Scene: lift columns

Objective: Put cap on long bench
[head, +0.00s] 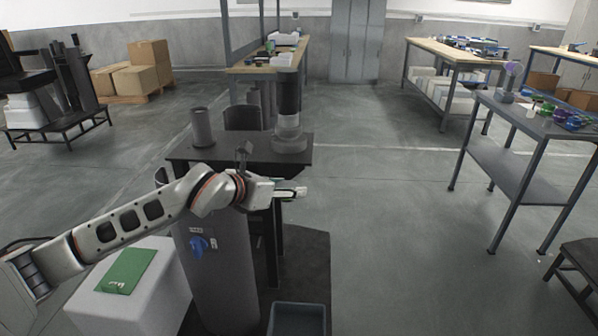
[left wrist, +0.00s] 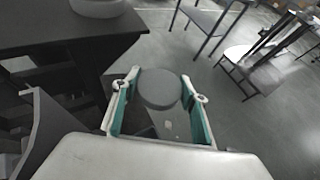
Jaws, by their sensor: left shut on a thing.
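The cap (left wrist: 158,89) is a dark grey round disc, seen in the left wrist view between the two fingers of my left gripper (left wrist: 165,100). The gripper is shut on it, with its green-lined fingers on either side. In the head view my left gripper (head: 298,191) is held out at the near right of a dark table (head: 237,151), clear of its top. The cap is hard to make out there. Several benches show in the head view, including a wood-topped one (head: 451,52) at the back right; I cannot tell which is the long bench. My right gripper is not in view.
A short grey cylinder (head: 202,128) and a tall column (head: 288,110) stand on the dark table. A grey bench (head: 534,121) with small coloured parts stands at the right. A white block (head: 133,308) carries a green board (head: 126,270). Open floor lies in the middle right.

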